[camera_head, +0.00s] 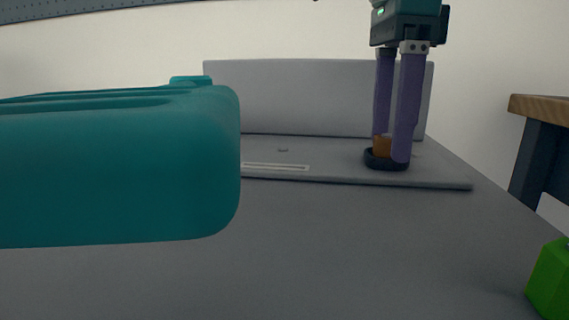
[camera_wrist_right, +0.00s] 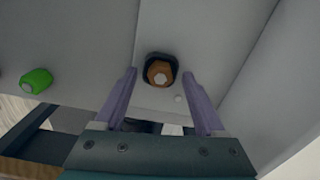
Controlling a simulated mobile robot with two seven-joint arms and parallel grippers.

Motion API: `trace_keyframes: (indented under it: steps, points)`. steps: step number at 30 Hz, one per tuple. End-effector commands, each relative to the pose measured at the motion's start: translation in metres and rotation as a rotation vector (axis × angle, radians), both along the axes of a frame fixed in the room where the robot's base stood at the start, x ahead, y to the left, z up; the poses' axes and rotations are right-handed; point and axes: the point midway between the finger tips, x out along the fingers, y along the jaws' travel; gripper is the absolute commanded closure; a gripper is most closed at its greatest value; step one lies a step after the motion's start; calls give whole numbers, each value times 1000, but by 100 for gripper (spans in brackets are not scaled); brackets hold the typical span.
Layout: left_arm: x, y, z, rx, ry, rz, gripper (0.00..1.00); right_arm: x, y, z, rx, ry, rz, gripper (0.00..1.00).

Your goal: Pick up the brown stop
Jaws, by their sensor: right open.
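The brown stop (camera_head: 381,146) sits in a dark round holder (camera_head: 372,162) on the grey board at the right. In the right wrist view the brown stop (camera_wrist_right: 159,72) has a pale six-sided top, and the dark holder (camera_wrist_right: 150,58) surrounds it. My right gripper (camera_head: 396,155) points down at the stop with its two purple fingers apart. One finger partly covers the stop in the head view. In the right wrist view the open fingertips (camera_wrist_right: 160,78) lie either side of the stop; I cannot tell whether they touch it. My left gripper is not visible.
A green block (camera_head: 552,282) lies at the right front. The grey board (camera_head: 335,172) has a pale slot strip (camera_head: 275,167) and an upright back panel (camera_head: 300,98). A wooden-topped table (camera_head: 541,108) stands at the far right. My teal arm part blocks the left side.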

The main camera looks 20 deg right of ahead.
Motion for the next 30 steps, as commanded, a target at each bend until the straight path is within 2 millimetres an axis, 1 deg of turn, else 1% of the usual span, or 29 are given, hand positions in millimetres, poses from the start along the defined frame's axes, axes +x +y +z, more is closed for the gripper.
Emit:
trace_keyframes:
  steps: [4, 23, 30]
  points:
    - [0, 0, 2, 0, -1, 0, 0, 0, 0, 2, 0, 0, 0, 29]
    - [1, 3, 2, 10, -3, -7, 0, 0, 0, 1, 0, 0, 1, 100]
    - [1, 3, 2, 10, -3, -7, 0, 0, 0, 1, 0, 0, 1, 100]
